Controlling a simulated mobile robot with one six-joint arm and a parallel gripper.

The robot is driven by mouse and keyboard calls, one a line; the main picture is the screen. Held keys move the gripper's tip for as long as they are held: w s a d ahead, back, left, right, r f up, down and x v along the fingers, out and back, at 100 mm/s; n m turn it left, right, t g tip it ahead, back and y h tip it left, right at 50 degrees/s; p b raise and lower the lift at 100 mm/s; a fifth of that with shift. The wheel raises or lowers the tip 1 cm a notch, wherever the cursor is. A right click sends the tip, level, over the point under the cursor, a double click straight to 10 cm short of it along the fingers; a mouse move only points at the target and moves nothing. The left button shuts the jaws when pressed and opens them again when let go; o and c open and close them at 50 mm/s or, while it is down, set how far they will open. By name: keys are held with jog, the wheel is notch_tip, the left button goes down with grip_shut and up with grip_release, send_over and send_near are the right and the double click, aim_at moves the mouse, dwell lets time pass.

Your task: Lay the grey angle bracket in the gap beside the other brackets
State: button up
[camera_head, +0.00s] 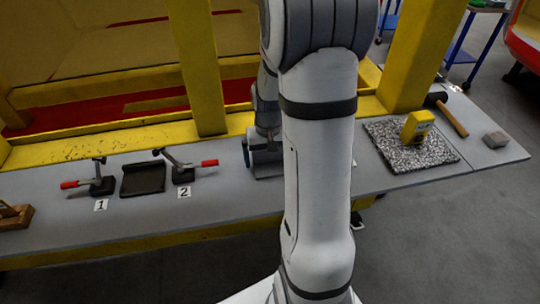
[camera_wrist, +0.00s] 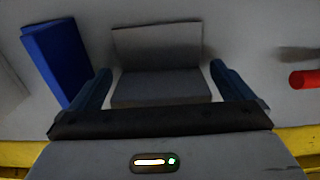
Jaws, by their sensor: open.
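The grey angle bracket (camera_wrist: 158,88) shows in the wrist view, with a flat face towards me and a lighter upright face behind it. My gripper (camera_wrist: 160,84) is open, with one blue finger on each side of the bracket; I cannot tell whether either finger touches it. In the head view my own arm hides the bracket and most of the gripper. A dark, shallow plate-like piece (camera_head: 143,179) lies between two clamps in the head view. I cannot make out the other brackets or the gap for certain.
Clamps with red handles (camera_head: 98,180) (camera_head: 183,168) stand by labels 1 and 2. A blue block (camera_wrist: 55,58) and a red handle end (camera_wrist: 304,79) flank the gripper. A yellow device (camera_head: 417,126) on a speckled mat (camera_head: 395,160), a hammer (camera_head: 450,115) and a grey block (camera_head: 495,139) are at right.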

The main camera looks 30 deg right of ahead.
aim_at(268, 163)
notch_tip(268, 163, up, 12)
jog(key=s+a+r+n+t, duration=0.3)
jog(key=s+a, duration=0.9)
jog(key=s, duration=0.2)
jog(key=shift+s, duration=0.2)
jog(key=shift+a+r, duration=0.1)
jog(key=shift+c, duration=0.4)
